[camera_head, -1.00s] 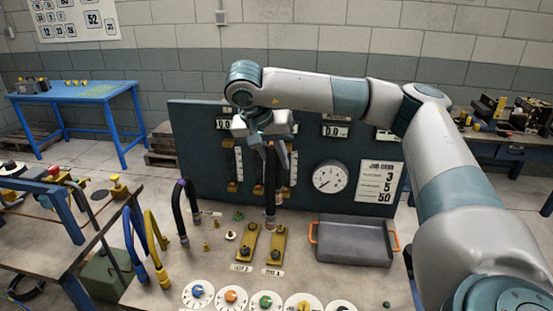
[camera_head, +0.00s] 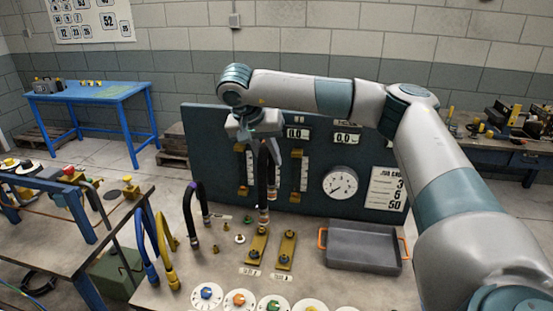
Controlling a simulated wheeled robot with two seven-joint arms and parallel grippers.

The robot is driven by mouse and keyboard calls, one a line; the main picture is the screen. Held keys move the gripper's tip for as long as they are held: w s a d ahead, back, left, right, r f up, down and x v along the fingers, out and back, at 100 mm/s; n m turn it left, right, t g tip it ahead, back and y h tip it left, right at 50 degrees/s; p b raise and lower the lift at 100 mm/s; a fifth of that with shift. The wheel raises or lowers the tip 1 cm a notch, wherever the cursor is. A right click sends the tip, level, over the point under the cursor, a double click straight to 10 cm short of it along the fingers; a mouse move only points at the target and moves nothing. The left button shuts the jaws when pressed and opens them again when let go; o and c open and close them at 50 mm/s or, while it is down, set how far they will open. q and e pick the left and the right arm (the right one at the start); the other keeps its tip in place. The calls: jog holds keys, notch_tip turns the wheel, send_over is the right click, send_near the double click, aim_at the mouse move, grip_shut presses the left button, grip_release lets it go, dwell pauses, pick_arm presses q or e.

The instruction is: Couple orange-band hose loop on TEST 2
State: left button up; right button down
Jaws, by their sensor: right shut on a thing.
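My right gripper (camera_head: 264,142) is shut on a dark hose loop (camera_head: 263,180) in front of the upright panel. The loop's legs hang down. The lower end of one leg shows a pale and orange-brown fitting, just above the far end of the left brass plate (camera_head: 257,246); I cannot tell whether they touch. A similar brass plate (camera_head: 287,249) lies to its right. The left plate's small label (camera_head: 249,271) seems to read TEST 2, but is blurred. The top of the loop is partly hidden by the gripper. My left gripper is not in view.
A purple-banded black hose (camera_head: 196,212), a blue hose (camera_head: 146,245) and a yellow hose (camera_head: 165,250) stand at the left. A grey tray (camera_head: 363,245) with orange handles lies at the right. Coloured dials (camera_head: 239,300) line the front edge. A gauge panel (camera_head: 300,190) stands behind.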

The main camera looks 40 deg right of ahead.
jog(key=shift+w, duration=2.35)
notch_tip(320, 180, down, 15)
jog(key=b, duration=0.7)
jog(key=shift+w+a, duration=0.2)
jog(key=shift+a, duration=0.1)
jog(key=shift+a+f+b, duration=0.1)
jog(key=shift+f+b, duration=0.65)
jog(key=shift+f, duration=0.8)
dwell(2.5)
